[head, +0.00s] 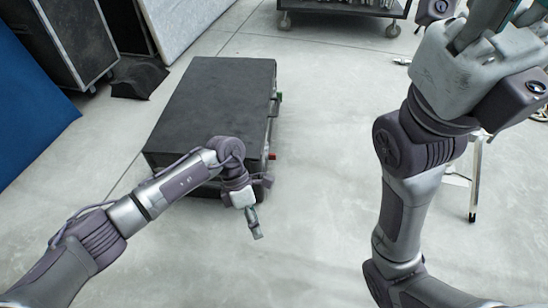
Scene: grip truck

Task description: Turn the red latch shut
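A small red latch (273,156) sticks out from the right side of a dark, flat-topped case (213,92) on the floor. My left gripper (257,233) is in front of the case's near right corner, below the latch in the picture and apart from it. Its fingers point down and show as one narrow shape, so I cannot tell whether they are apart. My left forearm crosses the near edge of the case. My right gripper (488,22) is raised at the top right, far from the latch and partly cut off by the frame.
A green part (280,97) sits farther back on the same side of the case. A wheeled cart (345,8) stands at the back. A black case (68,40) and blue panel (28,105) are at the left. A metal stand (473,180) is at right. The middle floor is clear.

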